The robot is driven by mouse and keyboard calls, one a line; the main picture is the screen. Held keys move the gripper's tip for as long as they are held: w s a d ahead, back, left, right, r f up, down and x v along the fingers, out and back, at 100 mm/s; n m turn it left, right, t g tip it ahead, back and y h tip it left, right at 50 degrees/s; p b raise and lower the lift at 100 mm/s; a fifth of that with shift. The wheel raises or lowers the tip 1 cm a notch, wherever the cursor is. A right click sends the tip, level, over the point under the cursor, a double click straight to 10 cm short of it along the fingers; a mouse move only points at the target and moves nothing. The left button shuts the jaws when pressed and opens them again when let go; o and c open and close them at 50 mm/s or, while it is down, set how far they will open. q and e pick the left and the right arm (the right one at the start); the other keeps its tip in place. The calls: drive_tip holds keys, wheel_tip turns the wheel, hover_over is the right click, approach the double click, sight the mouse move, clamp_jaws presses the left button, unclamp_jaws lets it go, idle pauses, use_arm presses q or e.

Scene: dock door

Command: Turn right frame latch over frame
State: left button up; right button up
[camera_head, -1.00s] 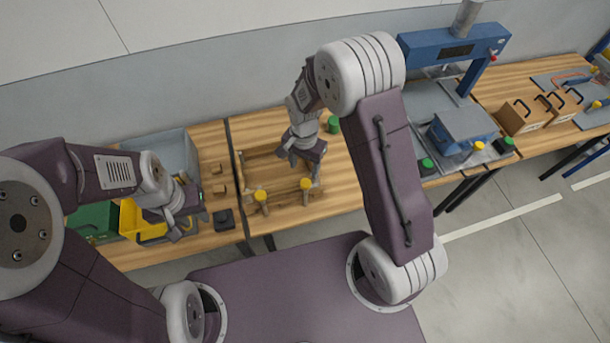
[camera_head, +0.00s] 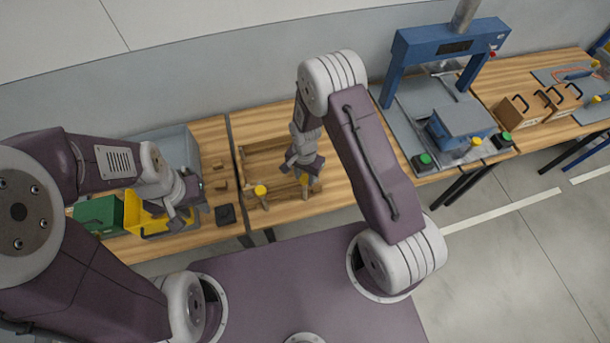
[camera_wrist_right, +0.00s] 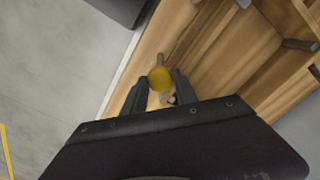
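The wooden frame (camera_head: 262,160) lies on the workbench in the head view. Its left latch has a yellow knob (camera_head: 260,190) at the front edge. The right frame latch's yellow knob (camera_head: 304,180) is at the front right corner, partly covered by my right gripper (camera_head: 303,172). In the right wrist view this yellow knob (camera_wrist_right: 160,79) shows between and just beyond the tips of my right gripper (camera_wrist_right: 161,92). Its fingers are apart, with gaps beside the knob; contact is not visible. My left gripper (camera_head: 178,212) hangs open and empty by the yellow bin.
A yellow bin (camera_head: 140,222), a green bin (camera_head: 97,213) and a grey bin (camera_head: 178,145) stand at the left. A small dark block (camera_head: 225,214) lies left of the frame. A blue press (camera_head: 440,42) stands at the right. The bench between frame and press is mostly clear.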

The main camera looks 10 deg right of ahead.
clamp_jaws()
drive_tip(key=n+b, duration=0.1)
drive_tip(key=n, duration=0.3)
drive_tip(key=shift+f+b, duration=0.1)
drive_tip(key=shift+b, duration=0.2)
drive_tip(key=n+b, duration=0.1)
drive_tip(key=n, duration=0.3)
drive_tip(key=n+b, duration=0.1)
drive_tip(key=n, duration=0.4)
drive_tip(key=n+b, duration=0.1)
drive_tip(key=n, duration=0.3)
drive_tip(key=shift+n, duration=0.4)
drive_tip(key=o, duration=1.2)
unclamp_jaws()
